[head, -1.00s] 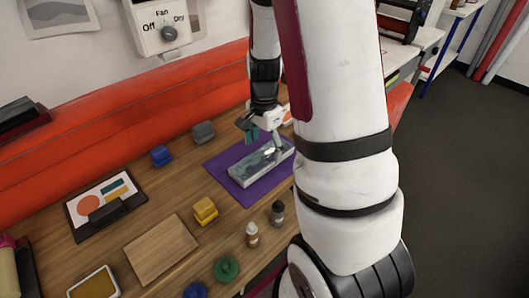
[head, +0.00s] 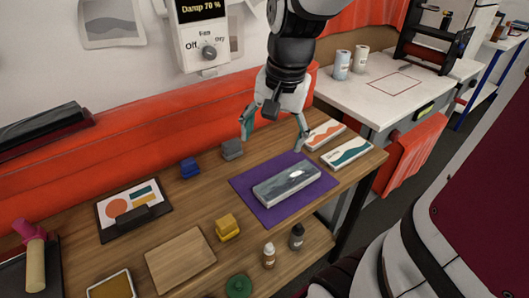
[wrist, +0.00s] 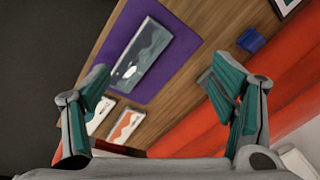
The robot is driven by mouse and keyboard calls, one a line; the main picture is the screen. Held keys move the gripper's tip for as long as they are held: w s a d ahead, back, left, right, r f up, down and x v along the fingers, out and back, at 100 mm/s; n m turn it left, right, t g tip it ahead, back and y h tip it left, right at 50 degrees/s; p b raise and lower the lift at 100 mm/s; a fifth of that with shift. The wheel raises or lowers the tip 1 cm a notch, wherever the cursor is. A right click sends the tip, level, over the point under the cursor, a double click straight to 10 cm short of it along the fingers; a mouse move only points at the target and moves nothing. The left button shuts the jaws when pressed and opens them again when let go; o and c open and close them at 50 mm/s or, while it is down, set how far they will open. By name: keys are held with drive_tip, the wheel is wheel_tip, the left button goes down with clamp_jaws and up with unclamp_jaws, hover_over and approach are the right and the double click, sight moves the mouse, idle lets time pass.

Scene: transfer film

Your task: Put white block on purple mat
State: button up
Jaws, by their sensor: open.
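A pale grey-white, marbled flat block (head: 288,184) lies flat on the purple mat (head: 273,217), inside its edges. In the wrist view the block (wrist: 145,52) also lies on the mat (wrist: 107,55), with a bright glint on its top. My gripper (head: 274,136) is open, its teal fingers wide apart and nothing between them. It hangs above the back of the mat, apart from the block.
Two white cartons (head: 348,152) lie right of the mat. A grey block (head: 232,149), a blue block (head: 190,168) and a yellow block (head: 228,228) stand to the left. Two small bottles (head: 297,237) stand in front. A wooden board (head: 180,260) lies front left.

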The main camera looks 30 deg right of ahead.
drive_tip(key=s+a+r+n+t, duration=0.2)
drive_tip(key=s+a+r+n, duration=0.3)
drive_tip(key=s+a+n, duration=0.3)
drive_tip(key=s+n, duration=0.2)
drive_tip(key=s, duration=0.1)
drive_tip(key=shift+s+t, duration=0.2)
drive_tip(key=shift+t, duration=0.1)
